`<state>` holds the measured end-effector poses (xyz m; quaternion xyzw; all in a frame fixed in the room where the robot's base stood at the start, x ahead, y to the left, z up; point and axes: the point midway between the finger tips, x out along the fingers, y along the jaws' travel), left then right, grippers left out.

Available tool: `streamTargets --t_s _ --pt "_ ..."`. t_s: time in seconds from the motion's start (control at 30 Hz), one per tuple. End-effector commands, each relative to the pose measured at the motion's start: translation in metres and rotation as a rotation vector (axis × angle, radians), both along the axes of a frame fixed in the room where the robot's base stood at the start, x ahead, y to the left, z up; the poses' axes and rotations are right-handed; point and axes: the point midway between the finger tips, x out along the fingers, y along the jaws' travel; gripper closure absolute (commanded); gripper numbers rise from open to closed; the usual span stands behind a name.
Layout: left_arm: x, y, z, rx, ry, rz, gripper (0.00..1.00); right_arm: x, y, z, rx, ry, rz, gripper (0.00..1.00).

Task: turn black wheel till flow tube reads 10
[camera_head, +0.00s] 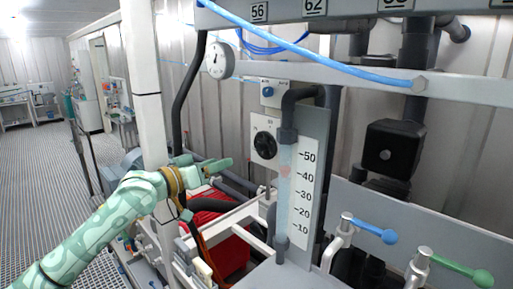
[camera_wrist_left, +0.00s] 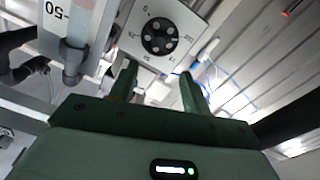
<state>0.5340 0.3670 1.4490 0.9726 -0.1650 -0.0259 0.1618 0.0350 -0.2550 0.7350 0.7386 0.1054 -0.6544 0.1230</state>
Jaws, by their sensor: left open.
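The black wheel (camera_head: 265,145) sits on a white dial plate (camera_head: 258,125) left of the flow tube; it also shows face-on in the left wrist view (camera_wrist_left: 159,36). The flow tube (camera_head: 285,205) is upright beside a white scale marked 10 to 50 (camera_head: 303,190). A faint reddish float (camera_head: 286,171) seems to stand near the 40 mark. My left gripper (camera_head: 222,165) is in front of and left of the wheel, its fingers apart and empty. In the left wrist view the fingers (camera_wrist_left: 159,86) point toward the wheel without touching it. My right gripper is out of view.
A blue-handled valve (camera_head: 375,231) and a green-handled valve (camera_head: 462,270) stand at lower right. A round gauge (camera_head: 219,60) hangs above the wheel. A red box (camera_head: 225,250) lies below my gripper. A white post (camera_head: 143,90) stands left. Open floor (camera_head: 40,165) lies at far left.

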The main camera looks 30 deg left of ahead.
Motion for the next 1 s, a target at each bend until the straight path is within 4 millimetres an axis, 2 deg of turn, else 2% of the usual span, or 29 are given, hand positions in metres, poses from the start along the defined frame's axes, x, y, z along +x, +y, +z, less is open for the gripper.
streamTargets --t_s 0.17,0.3,0.5,0.7,0.97,1.0 --pt "0.045 -0.015 0.005 -0.008 -0.004 0.001 0.52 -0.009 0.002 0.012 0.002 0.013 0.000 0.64" --pt "0.078 -0.028 0.004 -0.005 -0.001 0.000 0.52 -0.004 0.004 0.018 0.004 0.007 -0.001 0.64" --pt "0.113 -0.039 0.002 -0.002 0.000 0.000 0.52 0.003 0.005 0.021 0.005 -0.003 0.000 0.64" --pt "0.127 -0.045 0.001 0.000 0.000 0.000 0.52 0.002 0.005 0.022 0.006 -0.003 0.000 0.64" --pt "0.128 -0.045 0.000 0.001 0.001 0.000 0.52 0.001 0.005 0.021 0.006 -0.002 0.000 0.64" --pt "0.128 -0.045 0.000 0.001 0.000 0.000 0.61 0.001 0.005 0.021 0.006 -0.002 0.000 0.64"
